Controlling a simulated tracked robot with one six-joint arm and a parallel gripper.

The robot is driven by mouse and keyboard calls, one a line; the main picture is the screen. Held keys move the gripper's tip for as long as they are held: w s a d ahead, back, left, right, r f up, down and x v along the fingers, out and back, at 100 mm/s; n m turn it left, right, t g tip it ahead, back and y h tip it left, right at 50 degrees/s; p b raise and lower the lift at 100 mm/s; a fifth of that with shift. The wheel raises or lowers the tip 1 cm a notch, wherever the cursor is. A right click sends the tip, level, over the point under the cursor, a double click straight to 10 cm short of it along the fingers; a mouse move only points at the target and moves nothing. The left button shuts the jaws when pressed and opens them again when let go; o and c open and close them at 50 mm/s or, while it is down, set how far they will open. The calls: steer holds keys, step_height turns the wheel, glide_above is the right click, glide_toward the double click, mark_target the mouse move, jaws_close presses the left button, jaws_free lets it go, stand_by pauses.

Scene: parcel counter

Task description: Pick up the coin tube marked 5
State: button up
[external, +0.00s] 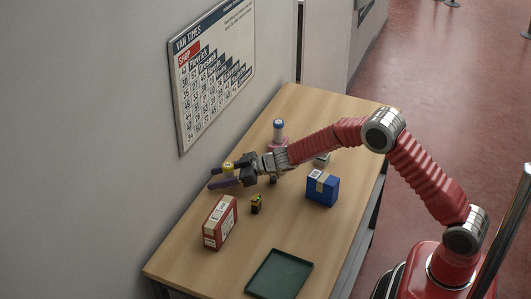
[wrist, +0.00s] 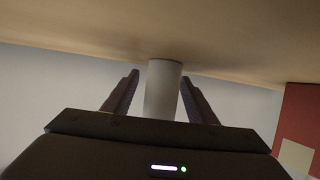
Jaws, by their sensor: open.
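My gripper (external: 213,178) is open over the left side of the table, its fingers pointing toward the wall. A small upright thing with a yellow top (external: 228,166) shows at the fingers; its lower part is hidden. In the wrist view a plain pale cylinder (wrist: 163,88) stands between the two open fingers of my gripper (wrist: 158,82), with a gap on each side. It looks like a tube, but no number is readable on it. Another tube, white with a blue top (external: 278,130), stands farther back at a pink thing (external: 277,145); its marking is unreadable.
A red and white box (external: 220,222) stands nearer the camera; its red side shows in the wrist view (wrist: 302,112). A green tray (external: 279,274) lies in front.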

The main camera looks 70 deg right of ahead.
steer(key=shift+c, duration=0.4)
steer(key=c, duration=1.2)
steer(key=shift+r, duration=0.15)
steer(key=shift+s+r, duration=0.15)
steer(key=shift+r, duration=0.05)
step_height(320, 180, up, 11)
steer(key=s, duration=1.9)
steer(key=shift+s, duration=0.4)
